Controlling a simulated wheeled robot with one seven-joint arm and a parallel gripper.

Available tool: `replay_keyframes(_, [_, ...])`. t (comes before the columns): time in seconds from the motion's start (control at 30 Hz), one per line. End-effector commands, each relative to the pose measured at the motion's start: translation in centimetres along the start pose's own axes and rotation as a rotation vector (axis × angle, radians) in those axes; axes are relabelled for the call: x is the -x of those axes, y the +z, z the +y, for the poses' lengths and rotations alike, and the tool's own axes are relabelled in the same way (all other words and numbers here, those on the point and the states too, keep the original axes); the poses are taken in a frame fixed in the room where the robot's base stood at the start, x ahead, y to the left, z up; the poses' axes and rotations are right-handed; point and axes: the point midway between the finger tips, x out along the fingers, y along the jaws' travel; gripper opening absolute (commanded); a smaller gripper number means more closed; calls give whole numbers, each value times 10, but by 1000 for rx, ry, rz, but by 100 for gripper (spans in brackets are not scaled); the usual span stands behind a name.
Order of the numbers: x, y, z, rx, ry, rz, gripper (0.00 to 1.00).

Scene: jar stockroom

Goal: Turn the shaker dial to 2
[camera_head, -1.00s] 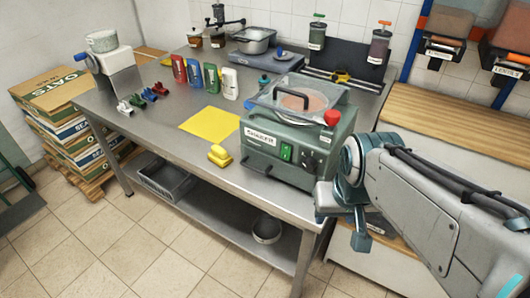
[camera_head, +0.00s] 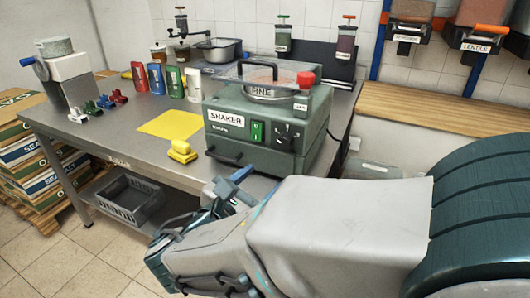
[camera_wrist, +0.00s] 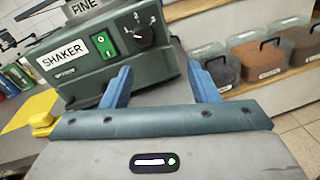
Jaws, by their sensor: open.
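The green shaker (camera_head: 235,140) stands on the steel table, with a clear lid and a sieve marked FINE on top. Its black dial (camera_head: 288,136) is on the front face, right of the green switch (camera_head: 257,131). In the head view my arm hides part of the gripper.
A yellow block (camera_head: 181,152) and yellow sheet (camera_head: 171,124) lie left of the shaker. A red knob (camera_head: 305,79) sits on its top right. Bins (camera_wrist: 262,60) stand on a low shelf at right. Colored pouches and small clamps stand farther left.

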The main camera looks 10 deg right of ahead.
Motion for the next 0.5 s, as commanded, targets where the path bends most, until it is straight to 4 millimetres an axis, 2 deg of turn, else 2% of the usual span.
replay_keyframes(0.03, [4, -6, 7, 22, 37, -22, 55])
replay_keyframes(0.1, [8, -5, 13, 42, 68, -44, 55])
replay_keyframes(0.23, [3, -3, 18, 52, 85, -58, 55])
replay_keyframes(0.37, [-17, -2, 19, 52, 81, -58, 55])
replay_keyframes(0.5, [-48, -1, 20, 51, 79, -56, 55])
